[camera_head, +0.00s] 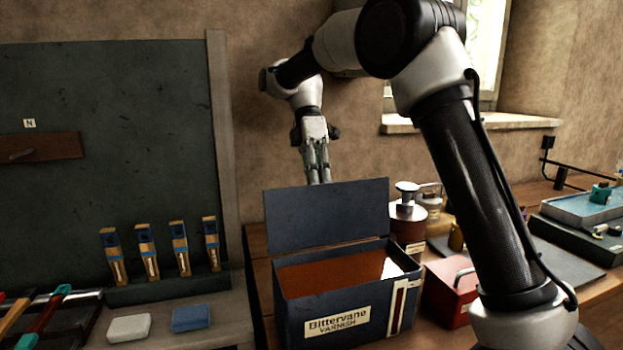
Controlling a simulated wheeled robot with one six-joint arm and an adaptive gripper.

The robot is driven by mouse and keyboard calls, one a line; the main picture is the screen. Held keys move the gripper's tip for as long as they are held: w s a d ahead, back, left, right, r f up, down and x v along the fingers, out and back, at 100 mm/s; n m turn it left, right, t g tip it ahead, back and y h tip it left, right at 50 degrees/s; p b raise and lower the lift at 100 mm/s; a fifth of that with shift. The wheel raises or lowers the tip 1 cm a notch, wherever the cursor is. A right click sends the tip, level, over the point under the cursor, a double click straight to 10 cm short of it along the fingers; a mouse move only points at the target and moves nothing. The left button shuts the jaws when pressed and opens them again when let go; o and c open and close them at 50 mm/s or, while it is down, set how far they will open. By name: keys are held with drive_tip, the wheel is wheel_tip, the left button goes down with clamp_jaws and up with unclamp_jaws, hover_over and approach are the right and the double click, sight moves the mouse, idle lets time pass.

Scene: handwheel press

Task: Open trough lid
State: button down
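The trough (296,318) is a dark blue box labelled "Bittervane Varnish", in the lower middle of the head view. Reddish-brown varnish shows inside it. Its lid (326,215) is a flat dark blue panel that stands raised along the trough's back edge, so the trough is open on top. My gripper (318,176) points down just above and behind the lid's top edge. The lid hides the ends of its fingers, so I cannot tell whether they touch the lid or how far apart the tips are. Nothing is visible between the fingers.
A red box (449,297) and a brown jar with a metal top (406,224) stand right of the trough. Several wooden brushes (147,252) stand in a rack at left, behind a white block (129,327) and a blue block (190,317). A blue tray (577,209) lies far right.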

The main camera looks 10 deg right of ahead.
drive_tip(key=shift+w+a+f+g, duration=0.1)
drive_tip(key=shift+w+f+g, duration=0.05)
drive_tip(key=shift+f+g, duration=0.45)
drive_tip(key=shift+w+a+f+g, duration=0.1)
drive_tip(key=shift+f+g, duration=0.3)
drive_tip(key=shift+f, duration=0.35)
drive_tip(key=c, duration=1.4)
unclamp_jaws()
drive_tip(key=shift+w+d+f, duration=0.1)
drive_tip(key=shift+c, duration=0.5)
